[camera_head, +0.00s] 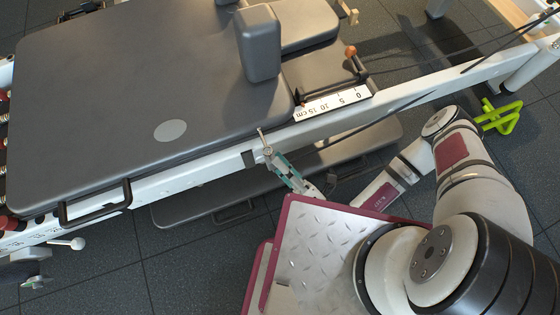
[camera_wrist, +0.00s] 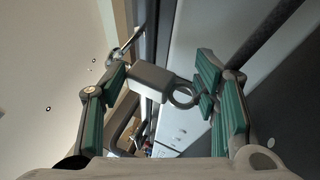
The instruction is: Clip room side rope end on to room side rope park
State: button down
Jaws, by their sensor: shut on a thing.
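My gripper (camera_head: 287,172) is just outside the white side rail of the reformer, close to a small silver post (camera_head: 263,142) on the rail. In the wrist view, my gripper (camera_wrist: 163,85) has its teal pads on either side of a grey block (camera_wrist: 151,80) with a ring (camera_wrist: 183,95) at its right; I take these as the room side rope end. The pads look shut on it, though the exact contact is unclear. A silver hook-like fitting (camera_wrist: 126,46), probably the rope park, shows just beyond the block. I cannot tell whether ring and fitting touch.
The white rail (camera_head: 190,178) with a centimetre scale (camera_head: 335,104) runs beside the dark padded carriage (camera_head: 130,90). A dark rope (camera_head: 400,105) runs along the rail towards my gripper. A black handle (camera_head: 95,205) sticks out at left. A green stand (camera_head: 498,117) is at right.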

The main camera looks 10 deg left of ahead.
dwell(0.3)
jog(key=shift+c, duration=1)
grip_release()
